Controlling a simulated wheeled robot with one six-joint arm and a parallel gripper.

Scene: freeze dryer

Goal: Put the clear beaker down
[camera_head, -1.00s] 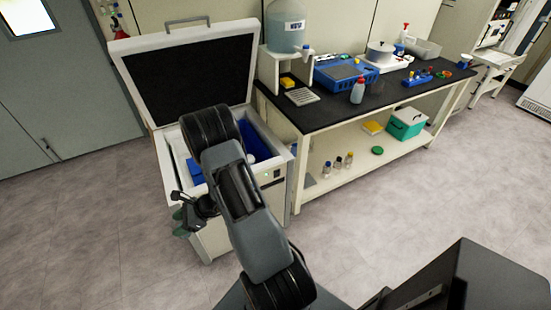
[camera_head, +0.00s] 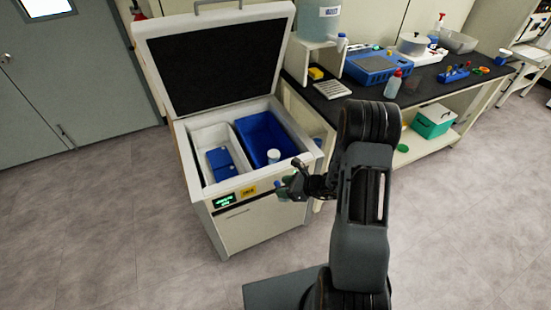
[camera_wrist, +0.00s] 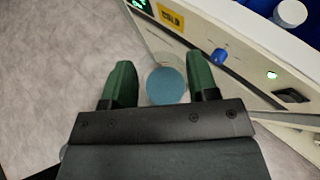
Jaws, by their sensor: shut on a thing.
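My gripper (camera_head: 288,188) is in front of the right front corner of the open white chest freezer (camera_head: 262,228), outside it. In the wrist view my gripper (camera_wrist: 163,64) has its two green fingers apart on either side of a round teal disc, which appears to be the contents of the clear beaker (camera_wrist: 167,86). The beaker's clear walls are hard to make out. The beaker is in the air beside the freezer's front panel.
The freezer's lid (camera_head: 215,62) stands open. Inside are a white bin (camera_head: 207,138) with blue items and a blue bin (camera_head: 262,132) with a white-capped container (camera_head: 273,156). A black-topped bench (camera_head: 345,108) with several items stands to the right. The floor in front is clear.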

